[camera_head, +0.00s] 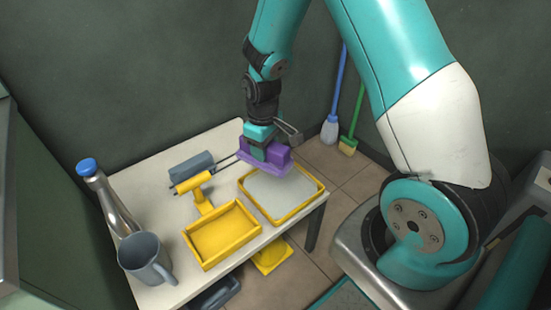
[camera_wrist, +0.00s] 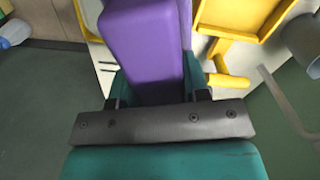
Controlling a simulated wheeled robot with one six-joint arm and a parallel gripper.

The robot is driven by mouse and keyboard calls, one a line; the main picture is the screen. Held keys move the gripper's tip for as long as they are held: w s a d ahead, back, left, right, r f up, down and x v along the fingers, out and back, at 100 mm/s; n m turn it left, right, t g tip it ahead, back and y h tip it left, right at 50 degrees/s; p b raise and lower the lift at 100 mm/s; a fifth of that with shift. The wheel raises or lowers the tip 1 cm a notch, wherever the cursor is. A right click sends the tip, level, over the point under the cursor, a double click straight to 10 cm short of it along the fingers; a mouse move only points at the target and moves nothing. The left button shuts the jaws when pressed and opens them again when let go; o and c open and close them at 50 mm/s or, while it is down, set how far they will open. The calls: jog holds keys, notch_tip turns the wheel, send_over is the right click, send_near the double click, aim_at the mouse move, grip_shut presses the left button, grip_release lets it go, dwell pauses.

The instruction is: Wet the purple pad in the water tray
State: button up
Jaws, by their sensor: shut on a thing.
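My gripper (camera_head: 257,150) is shut on the purple pad (camera_head: 264,160), holding it by its raised block. The pad is over the back left part of the water tray (camera_head: 319,190), a yellow-rimmed tray with a pale grey surface at the table's right end. I cannot tell whether the pad touches that surface. In the wrist view the purple pad (camera_wrist: 146,50) fills the space between the jaws and hides most of what lies beyond.
An empty yellow tray (camera_head: 221,236), a yellow-handled tool (camera_head: 199,190), a grey roller-like tool (camera_head: 192,169), a grey mug (camera_head: 146,257) and a blue-capped bottle (camera_head: 112,202) share the white table (camera_head: 168,291). A blue broom (camera_head: 331,125) and green broom (camera_head: 350,143) lean behind.

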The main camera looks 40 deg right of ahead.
jog(key=d+f+n+b, duration=0.2)
jog(key=f+n, duration=0.3)
jog(key=d+f+n+b, duration=0.2)
jog(key=f+n, duration=0.3)
jog(key=f, duration=0.1)
jog(key=w+d+f+n+b, duration=0.1)
jog(key=d+f+n+b, duration=0.1)
jog(key=f+n+b, duration=0.1)
notch_tip(320, 180, down, 2)
jog(key=shift+d+f+n, duration=0.15)
jog(key=shift+n, duration=0.75)
jog(key=shift+f, duration=0.5)
dwell(1.3)
notch_tip(320, 180, up, 7)
jog(key=p, duration=0.6)
jog(key=shift+r, duration=0.1)
dwell(0.8)
